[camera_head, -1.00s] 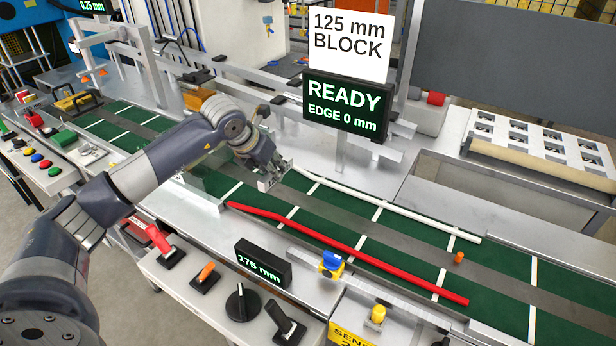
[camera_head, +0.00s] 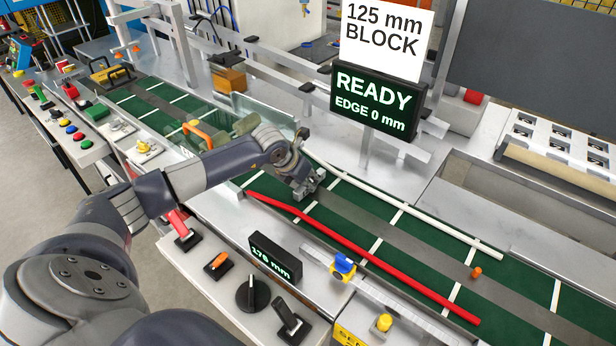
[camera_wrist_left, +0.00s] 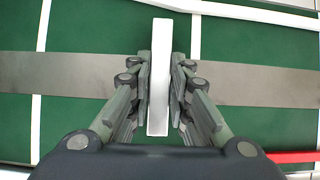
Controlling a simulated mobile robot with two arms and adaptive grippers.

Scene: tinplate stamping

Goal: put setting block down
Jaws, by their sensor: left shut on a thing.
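The setting block (camera_wrist_left: 159,75) is a pale, narrow bar in the left wrist view. It stands between the two finger pads of my left gripper (camera_wrist_left: 159,92), which is shut on it. Below the block in that view lies the green conveyor with white cross lines and a grey centre strip. In the head view my left gripper (camera_head: 310,188) is low over the conveyor (camera_head: 345,197), between the red rail (camera_head: 365,255) and the white rail (camera_head: 405,207). The block is mostly hidden there. I cannot tell whether it touches the belt. My right gripper is not in view.
A sign (camera_head: 388,40) reads "125 mm BLOCK". The display (camera_head: 376,103) below it reads "READY EDGE 0 mm". A small orange peg (camera_head: 476,272) stands on the belt to the right. A control panel with switches and a black readout (camera_head: 275,258) runs along the near side.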

